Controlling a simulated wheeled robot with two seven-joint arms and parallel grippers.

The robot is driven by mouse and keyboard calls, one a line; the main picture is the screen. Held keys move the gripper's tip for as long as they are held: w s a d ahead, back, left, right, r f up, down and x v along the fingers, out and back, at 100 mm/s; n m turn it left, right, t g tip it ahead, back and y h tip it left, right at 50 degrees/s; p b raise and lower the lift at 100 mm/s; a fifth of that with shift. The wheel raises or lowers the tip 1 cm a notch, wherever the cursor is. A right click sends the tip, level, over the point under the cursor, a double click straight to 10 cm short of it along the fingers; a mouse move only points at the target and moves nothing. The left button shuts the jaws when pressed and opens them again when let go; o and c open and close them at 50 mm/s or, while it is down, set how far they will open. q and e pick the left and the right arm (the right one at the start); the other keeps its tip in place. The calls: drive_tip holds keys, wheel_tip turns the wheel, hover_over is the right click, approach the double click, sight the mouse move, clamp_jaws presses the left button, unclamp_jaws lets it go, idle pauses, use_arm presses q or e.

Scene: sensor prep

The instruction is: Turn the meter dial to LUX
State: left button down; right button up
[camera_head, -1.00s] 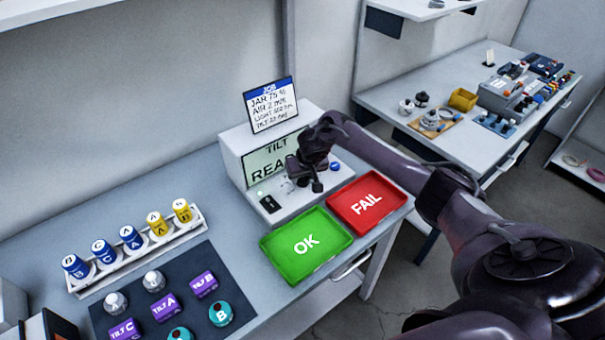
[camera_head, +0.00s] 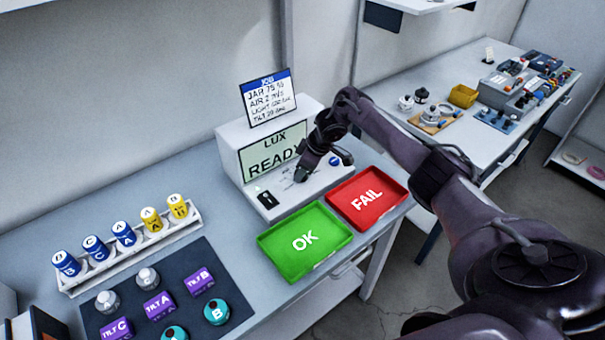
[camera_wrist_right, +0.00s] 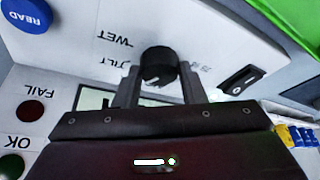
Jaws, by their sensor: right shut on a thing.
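The white meter (camera_head: 230,151) stands at the back of the bench. Its screen (camera_head: 270,152) reads LUX READY. The black dial (camera_wrist_right: 159,66) is on the meter's front panel, between the two fingers of my right gripper (camera_wrist_right: 159,82) in the right wrist view. My right gripper (camera_head: 303,172) is shut on the dial and covers most of it in the head view. WET and TILT labels show around the dial in the wrist view; other labels are too blurred or hidden. My left gripper is not in view.
The blue READ button (camera_wrist_right: 25,14) is beside the dial. A green OK tray (camera_head: 280,255) and red FAIL tray (camera_head: 368,192) lie before the meter. A job card (camera_head: 270,98) stands on top. Jars in a rack (camera_head: 100,278) and a dark mat (camera_head: 235,275) are at left.

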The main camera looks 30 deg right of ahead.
drive_tip(key=shift+n+b, duration=0.35)
drive_tip(key=shift+n, duration=0.15)
drive_tip(key=shift+g, duration=0.3)
drive_tip(key=o, duration=1)
drive_tip(key=v, duration=0.7)
drive_tip(key=shift+s+d+r, duration=0.2)
drive_tip(key=shift+r, duration=0.15)
